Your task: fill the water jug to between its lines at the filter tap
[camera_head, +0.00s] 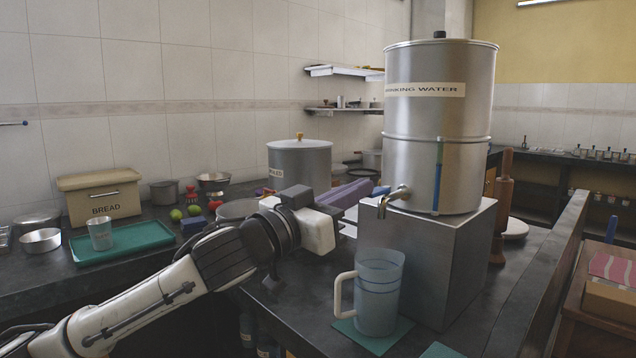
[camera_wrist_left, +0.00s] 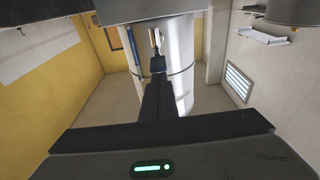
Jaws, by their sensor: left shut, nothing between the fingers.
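The water jug (camera_head: 378,300) is translucent blue with a pale handle on its left. It stands upright on a teal mat (camera_head: 345,330), with dark lines around its side. Its water level is not clear. The filter tap (camera_head: 393,198) projects from the steel drinking water tank (camera_head: 440,110), above the jug. It also shows in the left wrist view (camera_wrist_left: 155,38). My left gripper (camera_head: 333,211) is left of the tank in the head view, its fingertips unclear there. In the left wrist view its fingers (camera_wrist_left: 157,66) are shut and empty, pointing toward the tank. My right gripper is out of view.
The tank stands on a grey box (camera_head: 440,265). Behind my left arm are a lidded steel canister (camera_head: 300,165) and purple packs (camera_head: 347,193). A green tray (camera_head: 85,254) with a clear cup (camera_head: 101,234) and a bread box (camera_head: 101,197) are at left. A raised counter edge runs at right.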

